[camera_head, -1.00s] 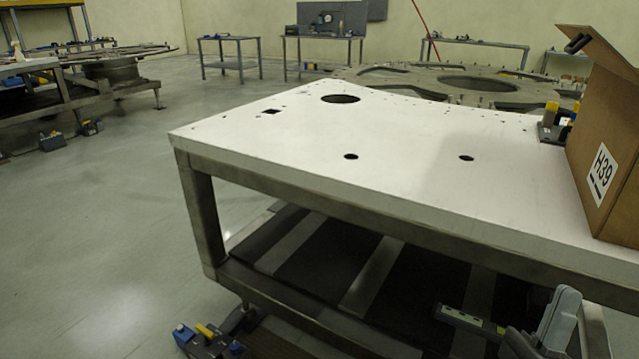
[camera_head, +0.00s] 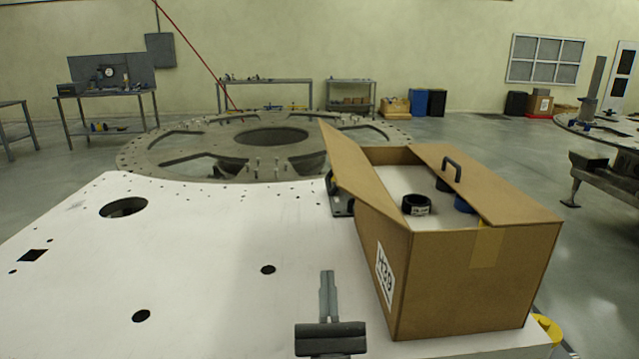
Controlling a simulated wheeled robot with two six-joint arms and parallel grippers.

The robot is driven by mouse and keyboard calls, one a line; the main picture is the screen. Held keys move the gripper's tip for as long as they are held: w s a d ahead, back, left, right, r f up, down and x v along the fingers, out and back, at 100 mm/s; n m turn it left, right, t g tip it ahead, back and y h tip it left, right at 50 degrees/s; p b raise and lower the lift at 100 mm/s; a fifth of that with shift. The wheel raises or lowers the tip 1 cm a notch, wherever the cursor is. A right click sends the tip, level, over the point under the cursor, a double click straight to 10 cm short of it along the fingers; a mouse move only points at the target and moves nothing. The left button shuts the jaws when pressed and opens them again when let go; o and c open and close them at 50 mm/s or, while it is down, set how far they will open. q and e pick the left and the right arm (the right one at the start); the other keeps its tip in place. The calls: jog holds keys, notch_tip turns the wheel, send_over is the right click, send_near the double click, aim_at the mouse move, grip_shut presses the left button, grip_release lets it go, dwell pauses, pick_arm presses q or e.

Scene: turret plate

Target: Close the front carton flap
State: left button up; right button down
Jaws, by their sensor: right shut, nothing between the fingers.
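The brown cardboard carton (camera_head: 455,290) stands on the right part of the white table, with an H39 label on its left side. I cannot tell which one counts as the front flap. My right gripper (camera_head: 327,274) is shut and empty over the table, left of the carton and apart from it. My left gripper is out of view.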

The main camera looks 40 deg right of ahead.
jog(key=w+d+r+p, duration=0.4)
jog(key=w+r+p, duration=0.1)
jog(key=r+p, duration=0.6)
jog(key=shift+w+r, duration=0.15)
jog(key=shift+r, duration=0.1)
jog(key=shift+w+d+m, duration=0.1)
jog(key=shift+m, duration=0.2)
